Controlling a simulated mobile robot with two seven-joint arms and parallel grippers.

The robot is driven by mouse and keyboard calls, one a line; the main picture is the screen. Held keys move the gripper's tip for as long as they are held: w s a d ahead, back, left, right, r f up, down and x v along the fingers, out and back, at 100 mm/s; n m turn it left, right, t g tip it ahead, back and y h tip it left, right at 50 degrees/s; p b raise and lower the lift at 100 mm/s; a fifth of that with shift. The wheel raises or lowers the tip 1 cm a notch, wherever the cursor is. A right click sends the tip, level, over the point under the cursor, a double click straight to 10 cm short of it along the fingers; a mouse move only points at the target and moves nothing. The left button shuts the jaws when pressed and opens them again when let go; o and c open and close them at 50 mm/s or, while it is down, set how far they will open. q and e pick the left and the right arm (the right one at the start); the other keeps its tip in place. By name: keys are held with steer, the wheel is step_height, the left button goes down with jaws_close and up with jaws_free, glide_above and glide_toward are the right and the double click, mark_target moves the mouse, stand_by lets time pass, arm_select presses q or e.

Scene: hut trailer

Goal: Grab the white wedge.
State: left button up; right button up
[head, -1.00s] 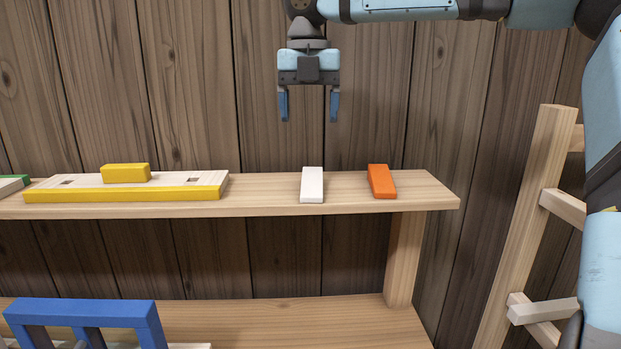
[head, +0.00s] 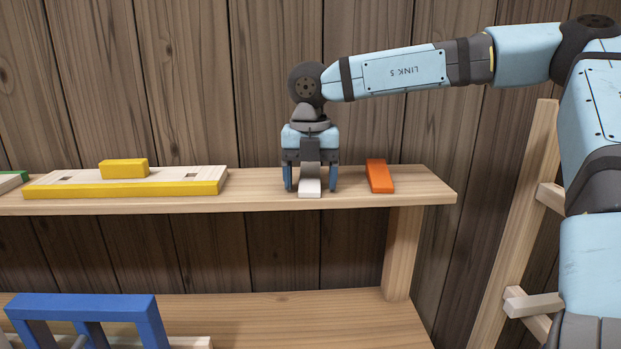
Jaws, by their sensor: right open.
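The white wedge (head: 310,188) lies on the upper wooden shelf, and its far part is hidden behind my right gripper. My right gripper (head: 310,186) points straight down over it. Its two blue fingers are apart, one to the left and one to the right of the wedge, with small gaps visible. The fingertips are low, near the shelf top. My left gripper is not in view.
An orange wedge (head: 379,176) lies to the right on the same shelf (head: 260,204). A yellow-edged board (head: 125,189) with a yellow block (head: 124,169) on it is to the left. A blue frame (head: 85,307) stands on the lower shelf (head: 290,318). A plank wall is close behind.

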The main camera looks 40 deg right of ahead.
steer(key=shift+a+f, duration=0.1)
steer(key=shift+a, duration=0.05)
steer(key=c, duration=1)
